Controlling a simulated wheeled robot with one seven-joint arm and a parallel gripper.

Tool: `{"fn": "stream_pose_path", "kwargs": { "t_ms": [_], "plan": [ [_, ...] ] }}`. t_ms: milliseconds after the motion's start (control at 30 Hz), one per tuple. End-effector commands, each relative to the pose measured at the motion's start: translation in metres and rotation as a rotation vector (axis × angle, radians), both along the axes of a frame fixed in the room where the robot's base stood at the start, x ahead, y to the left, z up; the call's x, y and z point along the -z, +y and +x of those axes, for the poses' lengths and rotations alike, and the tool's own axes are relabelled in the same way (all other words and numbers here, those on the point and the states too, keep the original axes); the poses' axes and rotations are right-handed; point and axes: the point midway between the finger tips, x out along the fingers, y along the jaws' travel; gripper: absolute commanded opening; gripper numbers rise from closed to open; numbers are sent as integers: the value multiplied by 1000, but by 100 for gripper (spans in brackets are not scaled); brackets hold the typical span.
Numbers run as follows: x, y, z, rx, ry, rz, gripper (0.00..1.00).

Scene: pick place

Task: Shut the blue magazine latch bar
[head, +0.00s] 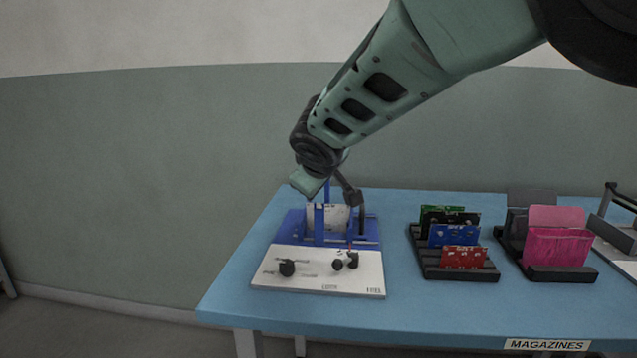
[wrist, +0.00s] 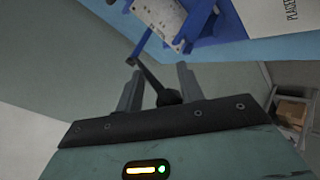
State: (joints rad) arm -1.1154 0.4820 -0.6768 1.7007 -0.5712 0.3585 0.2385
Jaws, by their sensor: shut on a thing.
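The blue magazine (head: 318,226) stands at the back of a white-fronted fixture on the left of the table, with a pale block (head: 336,216) between its blue posts. It also shows at the top of the wrist view (wrist: 203,22). A thin blue bar (wrist: 141,46) sticks out from it towards my gripper and meets a dark lever (wrist: 148,76). My gripper (wrist: 160,82) is shut on the dark knob (wrist: 168,97) at the lever's near end. In the head view my gripper is above the magazine, its fingers partly hidden. The bar's exact angle is hard to tell.
To the right stand a dark rack (head: 460,272) with coloured boards and another rack (head: 560,274) with pink pieces.

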Motion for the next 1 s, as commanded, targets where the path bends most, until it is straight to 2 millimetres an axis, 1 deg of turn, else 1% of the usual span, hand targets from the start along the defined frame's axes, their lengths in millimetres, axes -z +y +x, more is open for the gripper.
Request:
{"fn": "stream_pose_path", "kwargs": {
  "t_ms": [33, 533, 567, 1000],
  "plan": [
    [11, 1, -3, 2, 13, -4, 0],
    [13, 0, -2, 2, 13, -4, 0],
    [13, 0, -2, 2, 13, -4, 40],
    [7, -1, -1, 2, 3, -1, 40]
  ]
}}
